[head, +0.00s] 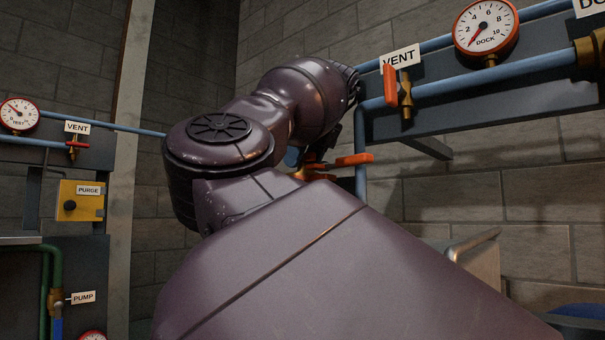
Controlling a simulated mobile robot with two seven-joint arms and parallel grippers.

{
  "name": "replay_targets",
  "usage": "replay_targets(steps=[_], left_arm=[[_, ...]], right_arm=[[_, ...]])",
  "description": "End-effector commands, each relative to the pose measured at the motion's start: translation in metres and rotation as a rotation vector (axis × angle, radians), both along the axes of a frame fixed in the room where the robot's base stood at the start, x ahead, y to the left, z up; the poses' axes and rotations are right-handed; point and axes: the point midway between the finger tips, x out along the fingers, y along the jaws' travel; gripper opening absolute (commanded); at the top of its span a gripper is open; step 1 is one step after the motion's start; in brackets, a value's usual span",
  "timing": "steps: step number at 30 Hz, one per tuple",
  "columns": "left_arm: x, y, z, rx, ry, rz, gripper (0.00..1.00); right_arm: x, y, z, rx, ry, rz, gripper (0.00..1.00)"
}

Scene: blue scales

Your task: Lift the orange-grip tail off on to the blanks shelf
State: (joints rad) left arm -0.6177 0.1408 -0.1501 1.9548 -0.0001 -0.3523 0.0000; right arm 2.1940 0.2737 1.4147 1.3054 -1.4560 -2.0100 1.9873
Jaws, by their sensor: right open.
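My right arm fills the middle of the head view. Its gripper (325,154) is a small dark part past the wrist, mostly hidden behind my own arm. It is open, near a brass fitting (312,173) with an orange handle (354,159). I cannot tell whether they touch, or whether this handle belongs to the orange-grip tail. No shelf labelled for blanks can be made out. My left gripper is not in view.
On the right wall are a blue pipe (450,92), a VENT valve with an orange lever (390,87) and a DOCK gauge (485,27). A pale metal box (478,268) stands low right. A left panel carries a yellow PURGE box (79,201) and another gauge (19,114).

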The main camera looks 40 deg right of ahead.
Motion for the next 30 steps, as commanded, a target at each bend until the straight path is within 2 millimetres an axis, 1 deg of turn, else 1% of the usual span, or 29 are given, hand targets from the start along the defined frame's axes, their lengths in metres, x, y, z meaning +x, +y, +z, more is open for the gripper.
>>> replay_targets(steps=[5,9,14,25,28,30], left_arm=[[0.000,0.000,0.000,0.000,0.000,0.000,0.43],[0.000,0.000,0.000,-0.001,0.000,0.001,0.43],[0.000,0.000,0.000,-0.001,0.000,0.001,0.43],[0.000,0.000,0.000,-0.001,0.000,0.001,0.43],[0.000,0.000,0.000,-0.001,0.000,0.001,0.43],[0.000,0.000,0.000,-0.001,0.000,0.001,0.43]], right_arm=[[0.000,0.000,0.000,0.000,0.000,0.000,0.47],[0.000,0.000,0.000,0.000,0.000,0.000,0.25],[0.000,0.000,0.000,0.000,0.000,0.000,0.01],[-0.001,0.000,0.002,-0.001,-0.001,0.000,0.00],[-0.003,-0.002,0.008,-0.002,-0.002,-0.001,0.00],[-0.007,-0.004,0.015,-0.002,-0.002,-0.005,0.00]])
